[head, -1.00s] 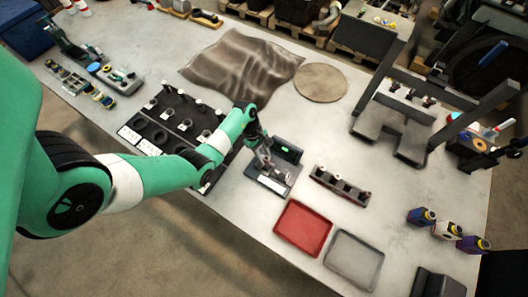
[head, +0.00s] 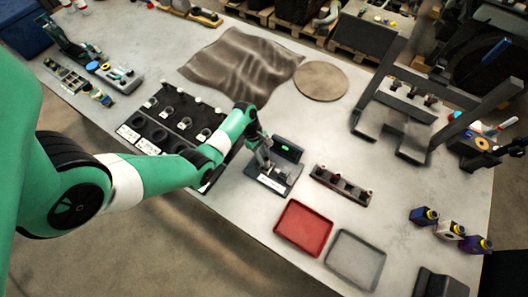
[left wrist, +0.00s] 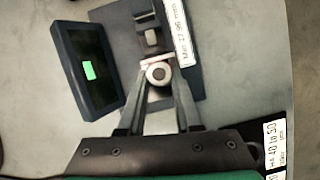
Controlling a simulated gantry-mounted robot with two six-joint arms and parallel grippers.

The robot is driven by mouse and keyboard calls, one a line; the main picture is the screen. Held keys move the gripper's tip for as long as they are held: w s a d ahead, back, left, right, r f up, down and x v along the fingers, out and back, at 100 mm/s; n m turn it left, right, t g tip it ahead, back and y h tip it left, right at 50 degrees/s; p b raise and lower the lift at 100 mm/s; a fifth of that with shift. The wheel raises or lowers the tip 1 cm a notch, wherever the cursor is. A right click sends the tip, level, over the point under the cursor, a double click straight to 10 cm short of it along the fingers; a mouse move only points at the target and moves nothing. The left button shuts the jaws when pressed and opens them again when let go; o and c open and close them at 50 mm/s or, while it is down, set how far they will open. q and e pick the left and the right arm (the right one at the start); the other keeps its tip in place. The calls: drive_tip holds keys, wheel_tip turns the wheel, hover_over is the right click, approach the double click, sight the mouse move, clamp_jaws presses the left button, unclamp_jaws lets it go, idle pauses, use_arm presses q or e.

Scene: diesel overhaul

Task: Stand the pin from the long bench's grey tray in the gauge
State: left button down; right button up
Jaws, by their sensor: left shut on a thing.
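The gauge (head: 272,180) is a dark base with a white label and a display showing a green patch (head: 284,147). It stands on the long bench in the middle of the head view. In the left wrist view its display (left wrist: 88,70) is at upper left and its label at upper right. My left gripper (left wrist: 157,72) is shut on the pin (left wrist: 158,73), a small round metal piece seen end-on over the gauge. I cannot tell whether the pin touches the gauge. The grey tray (head: 355,259) looks empty. My right gripper is not in view.
A red tray (head: 304,227) lies beside the grey tray. A dark rack with several posts (head: 342,185) stands right of the gauge. A black labelled board with several round parts (head: 178,122) lies left of it. Bottles (head: 449,230) stand at the right edge.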

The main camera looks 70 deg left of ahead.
use_arm(q)
drive_tip(key=shift+f, duration=0.1)
idle(0.3)
drive_tip(key=shift+f+b, duration=0.3)
drive_tip(key=shift+f, duration=0.05)
drive_tip(key=shift+c, duration=0.6)
unclamp_jaws()
wheel_tip(320, 180, up, 8)
drive_tip(key=p, duration=0.8)
